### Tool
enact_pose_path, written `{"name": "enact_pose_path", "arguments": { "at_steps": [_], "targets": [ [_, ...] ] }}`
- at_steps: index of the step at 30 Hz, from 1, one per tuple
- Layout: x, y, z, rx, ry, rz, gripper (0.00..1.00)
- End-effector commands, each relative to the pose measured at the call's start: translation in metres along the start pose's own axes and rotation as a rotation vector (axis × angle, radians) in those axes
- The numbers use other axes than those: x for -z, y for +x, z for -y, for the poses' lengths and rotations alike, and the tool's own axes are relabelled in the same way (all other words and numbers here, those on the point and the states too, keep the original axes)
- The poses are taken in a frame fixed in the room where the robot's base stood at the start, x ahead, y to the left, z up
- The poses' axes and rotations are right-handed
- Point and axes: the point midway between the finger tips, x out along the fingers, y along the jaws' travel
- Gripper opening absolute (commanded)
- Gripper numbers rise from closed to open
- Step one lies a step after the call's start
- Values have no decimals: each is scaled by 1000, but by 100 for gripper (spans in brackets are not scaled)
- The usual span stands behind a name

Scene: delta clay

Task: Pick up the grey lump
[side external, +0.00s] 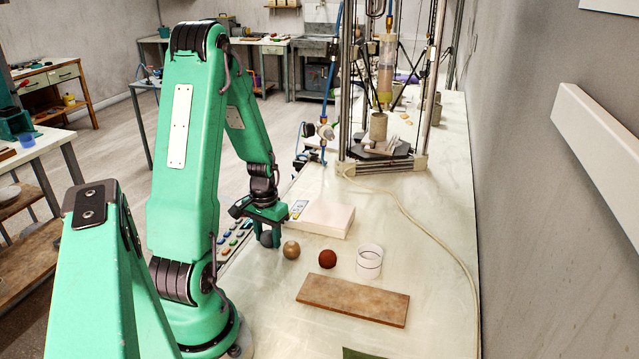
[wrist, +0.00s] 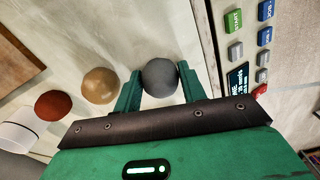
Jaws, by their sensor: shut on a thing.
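The grey lump (wrist: 160,77) is a dark grey ball between the two green fingers of my gripper (wrist: 159,88) in the wrist view. My gripper is shut on it, with a finger on each side. In the side view my gripper (side external: 267,233) points down at the left part of the table, and the grey lump (side external: 266,239) shows partly behind a finger. I cannot tell whether the lump touches the table.
A tan ball (side external: 291,250), a red-brown ball (side external: 327,259) and a clear cup (side external: 369,261) stand in a row to the right. A wooden board (side external: 353,299) lies in front. A tall frame machine (side external: 385,165) stands further back.

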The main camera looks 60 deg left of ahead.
Motion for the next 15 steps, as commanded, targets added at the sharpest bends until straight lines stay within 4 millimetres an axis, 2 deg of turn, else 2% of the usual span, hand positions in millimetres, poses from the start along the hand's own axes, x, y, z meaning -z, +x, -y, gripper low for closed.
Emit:
{"name": "enact_pose_path", "arguments": {
  "at_steps": [8, 15],
  "targets": [
    [1, -11, 0, 1, 0, -3, 13],
    [1, -34, 0, 1, 0, -4, 13]
  ]
}}
